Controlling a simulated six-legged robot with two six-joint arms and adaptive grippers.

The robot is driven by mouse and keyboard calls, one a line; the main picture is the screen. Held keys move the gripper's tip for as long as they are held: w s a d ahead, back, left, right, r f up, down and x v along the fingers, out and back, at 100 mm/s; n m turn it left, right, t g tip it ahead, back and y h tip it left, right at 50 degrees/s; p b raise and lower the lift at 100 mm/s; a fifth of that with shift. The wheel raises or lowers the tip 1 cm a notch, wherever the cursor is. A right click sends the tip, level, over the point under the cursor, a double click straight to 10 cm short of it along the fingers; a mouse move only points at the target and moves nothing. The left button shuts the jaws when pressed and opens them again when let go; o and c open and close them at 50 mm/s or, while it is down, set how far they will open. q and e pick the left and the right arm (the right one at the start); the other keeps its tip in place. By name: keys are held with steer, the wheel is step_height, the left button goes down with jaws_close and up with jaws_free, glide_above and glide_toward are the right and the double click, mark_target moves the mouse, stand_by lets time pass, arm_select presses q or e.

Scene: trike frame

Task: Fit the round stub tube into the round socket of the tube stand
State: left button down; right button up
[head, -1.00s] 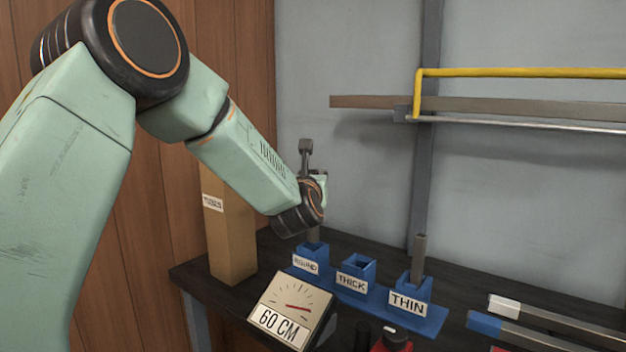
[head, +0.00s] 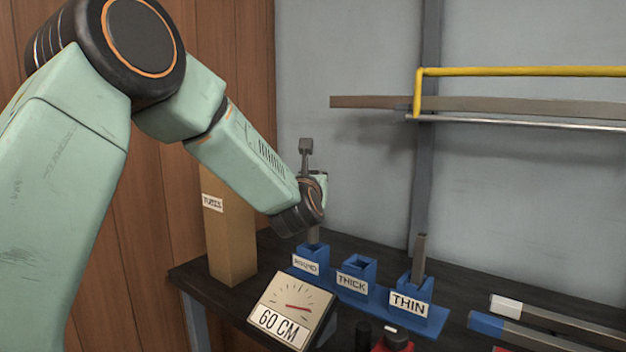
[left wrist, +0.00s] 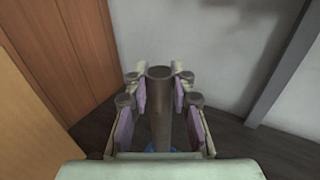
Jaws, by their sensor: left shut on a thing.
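My left gripper (head: 320,190) is shut on the round stub tube (head: 313,236), which stands upright between its pads in the left wrist view (left wrist: 160,115). In the head view my wrist hides most of the fingers and the tube's upper part. The tube's lower end is at the mouth of the socket labelled ROUND on the blue tube stand (head: 374,301). I cannot tell how deep it sits. The THICK socket (head: 355,275) is empty. The THIN socket holds an upright tube (head: 418,258). My right gripper is not in view.
A tall cardboard box (head: 230,245) stands left of the stand. A gauge reading 60 CM (head: 290,310) is in front of it. Bars with white and blue ends (head: 530,320) lie at the right. A yellow-railed rack (head: 520,72) is on the back wall.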

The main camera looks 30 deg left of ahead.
arm_select(q)
steer(key=shift+b, duration=0.35)
stand_by(0.6)
steer(key=b, duration=0.9)
glide_above(313, 242)
steer(key=shift+w+a+f, duration=0.1)
steer(key=shift+w+f, duration=0.05)
steer(key=shift+f, duration=1.3)
steer(key=shift+w+a+f, duration=0.1)
steer(key=shift+w+f, duration=0.05)
steer(key=shift+f, duration=1.25)
steer(key=shift+w+a+f, duration=0.1)
steer(key=shift+w+f, duration=0.05)
steer(key=shift+f, duration=1.3)
steer(key=c, duration=1.1)
jaws_free()
steer(key=shift+o, duration=0.2)
steer(key=v, duration=1.2)
steer(key=shift+d, duration=0.15)
